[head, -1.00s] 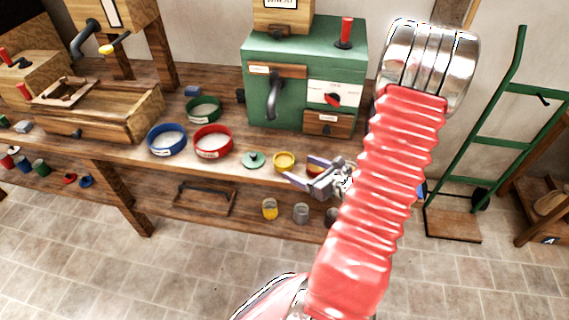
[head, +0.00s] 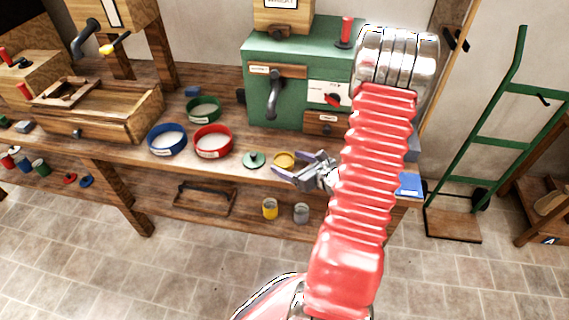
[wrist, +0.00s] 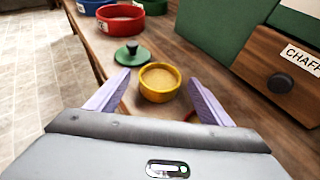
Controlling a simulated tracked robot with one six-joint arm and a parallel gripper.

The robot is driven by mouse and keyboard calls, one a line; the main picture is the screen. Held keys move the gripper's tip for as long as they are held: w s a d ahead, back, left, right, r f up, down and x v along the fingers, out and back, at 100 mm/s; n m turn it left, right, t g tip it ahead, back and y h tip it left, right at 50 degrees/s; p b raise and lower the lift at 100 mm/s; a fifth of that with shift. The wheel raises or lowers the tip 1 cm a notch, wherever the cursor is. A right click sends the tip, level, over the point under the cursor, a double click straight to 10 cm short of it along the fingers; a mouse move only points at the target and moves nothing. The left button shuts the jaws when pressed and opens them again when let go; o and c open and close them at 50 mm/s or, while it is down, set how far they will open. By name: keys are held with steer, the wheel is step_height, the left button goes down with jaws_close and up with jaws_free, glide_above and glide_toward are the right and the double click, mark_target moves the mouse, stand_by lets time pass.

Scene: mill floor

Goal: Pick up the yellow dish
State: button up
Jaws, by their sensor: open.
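The yellow dish (wrist: 158,84) is a small round bowl with a tan inside, standing on the wooden bench. In the wrist view it sits just ahead of my gripper (wrist: 157,90), roughly centred between the two lilac fingers. In the head view the yellow dish (head: 284,160) is near the bench's front edge, and my gripper (head: 296,168) is beside it on the near right. The fingers are apart with nothing held. I cannot tell from the views whether a finger touches the dish.
A green lid (head: 254,160) with a knob lies just left of the dish. Red (head: 213,142), blue (head: 167,139) and green (head: 203,109) round sieves stand farther left. A green machine (head: 303,80) with a CHAFF drawer (wrist: 284,63) stands behind. A blue item (head: 410,185) lies at the right.

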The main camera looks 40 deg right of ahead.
mark_target(278, 157)
steer(key=shift+x, duration=1.55)
steer(key=c, duration=1.2)
steer(key=shift+r, duration=0.15)
steer(key=shift+r, duration=4.9)
